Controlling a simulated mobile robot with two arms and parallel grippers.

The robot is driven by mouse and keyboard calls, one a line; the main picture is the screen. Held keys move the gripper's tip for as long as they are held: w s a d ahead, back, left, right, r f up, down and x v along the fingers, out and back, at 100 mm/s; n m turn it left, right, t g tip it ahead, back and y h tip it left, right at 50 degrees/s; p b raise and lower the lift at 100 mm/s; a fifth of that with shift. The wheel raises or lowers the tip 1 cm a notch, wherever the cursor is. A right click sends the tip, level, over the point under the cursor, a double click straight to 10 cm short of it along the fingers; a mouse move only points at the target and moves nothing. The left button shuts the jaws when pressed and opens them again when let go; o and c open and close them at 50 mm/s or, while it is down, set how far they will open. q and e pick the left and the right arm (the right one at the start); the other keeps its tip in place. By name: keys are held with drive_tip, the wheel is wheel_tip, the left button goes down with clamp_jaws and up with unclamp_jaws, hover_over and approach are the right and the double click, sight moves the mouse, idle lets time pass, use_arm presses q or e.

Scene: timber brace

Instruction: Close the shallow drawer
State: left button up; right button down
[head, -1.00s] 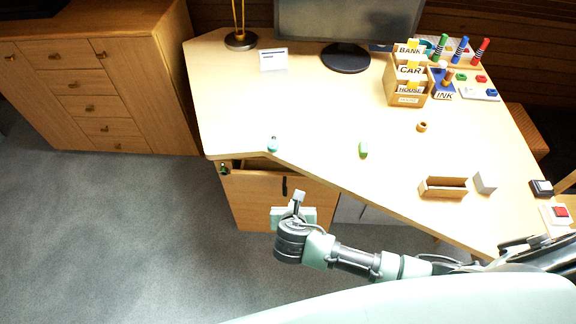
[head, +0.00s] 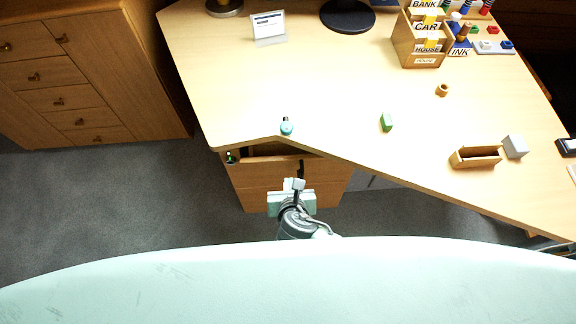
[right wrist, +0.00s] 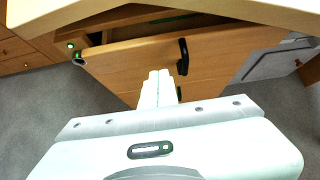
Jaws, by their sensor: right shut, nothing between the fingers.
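The shallow drawer (head: 268,172) is under the near edge of the desk and stands partly open, with a dark gap behind its wooden front. In the right wrist view its front (right wrist: 130,66) fills the upper middle, with a black handle (right wrist: 183,57) on it. My right gripper (head: 298,185) is shut and empty, in front of the drawer front. In the right wrist view its closed fingers (right wrist: 160,80) point at the front, just left of the handle. I cannot tell whether they touch it. My left gripper is not in view.
The desk top (head: 330,90) overhangs the drawer. A teal-topped item (head: 286,127), a green block (head: 386,122) and a small wooden box (head: 475,157) lie on it. A wooden cabinet (head: 80,80) stands at left. Carpet is clear left of the drawer.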

sight(287, 161)
drive_tip(key=w, duration=0.1)
drive_tip(key=w+f, duration=0.1)
drive_tip(key=w, duration=0.1)
drive_tip(key=w+f, duration=0.1)
drive_tip(key=w, duration=0.1)
drive_tip(key=shift+w+f, duration=0.1)
drive_tip(key=shift+w, duration=0.85)
drive_tip(key=w+p, duration=0.2)
drive_tip(key=w, duration=0.3)
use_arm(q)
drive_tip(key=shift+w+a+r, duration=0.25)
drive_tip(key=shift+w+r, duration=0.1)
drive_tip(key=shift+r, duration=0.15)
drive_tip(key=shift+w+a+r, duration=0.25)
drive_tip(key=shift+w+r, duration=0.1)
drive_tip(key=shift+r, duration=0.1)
